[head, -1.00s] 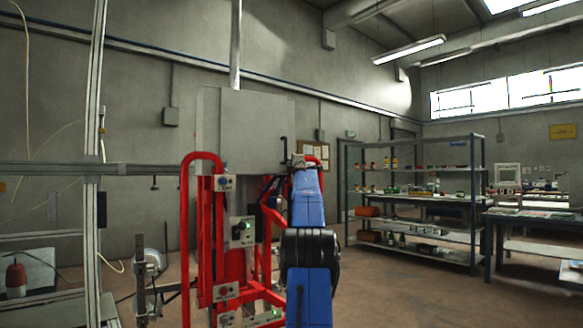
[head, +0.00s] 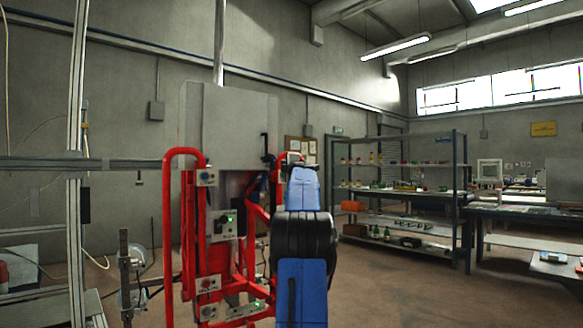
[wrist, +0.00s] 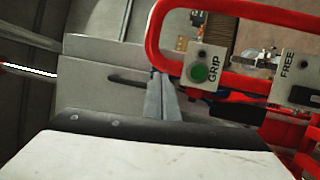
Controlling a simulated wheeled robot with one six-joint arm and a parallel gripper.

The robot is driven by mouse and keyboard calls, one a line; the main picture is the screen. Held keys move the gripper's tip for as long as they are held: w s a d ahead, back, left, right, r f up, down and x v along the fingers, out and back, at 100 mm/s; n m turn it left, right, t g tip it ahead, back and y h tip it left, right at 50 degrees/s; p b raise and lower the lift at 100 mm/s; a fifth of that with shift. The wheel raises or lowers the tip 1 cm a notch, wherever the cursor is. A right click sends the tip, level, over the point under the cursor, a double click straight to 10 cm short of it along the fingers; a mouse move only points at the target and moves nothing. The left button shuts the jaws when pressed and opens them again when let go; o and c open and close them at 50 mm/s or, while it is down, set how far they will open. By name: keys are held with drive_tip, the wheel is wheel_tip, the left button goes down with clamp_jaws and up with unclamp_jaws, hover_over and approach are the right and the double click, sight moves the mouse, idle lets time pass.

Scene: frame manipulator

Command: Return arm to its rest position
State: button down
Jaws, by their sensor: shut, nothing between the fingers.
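My gripper (wrist: 160,100) shows in the wrist view with its two grey fingers together and nothing between them. It points at a flat grey panel (wrist: 95,95) with a dark slot-like handle. The fingers' tips lie close beside a red tube in the picture; I cannot tell whether they touch it. In the head view my blue arm stands in front of a red tubular frame (head: 170,230) and hides the gripper. A large grey plate (head: 228,125) is at the top of the frame.
A plate marked GRIP (wrist: 203,66) with a green button and one marked FREE (wrist: 295,78) sit right of the fingers. A metal post (head: 76,150) stands left. Shelves (head: 455,200) and a workbench (head: 480,212) stand right, with open floor before them.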

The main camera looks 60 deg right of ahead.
drive_tip(key=shift+s+a+f, duration=0.15)
drive_tip(key=shift+s+a, duration=0.05)
drive_tip(key=shift+s, duration=0.55)
drive_tip(key=shift+s+a+f, duration=0.15)
drive_tip(key=shift+s+a, duration=0.05)
drive_tip(key=shift+s, duration=0.55)
drive_tip(key=shift+s+a+f, duration=0.15)
drive_tip(key=shift+s+a, duration=0.05)
drive_tip(key=shift+s, duration=0.55)
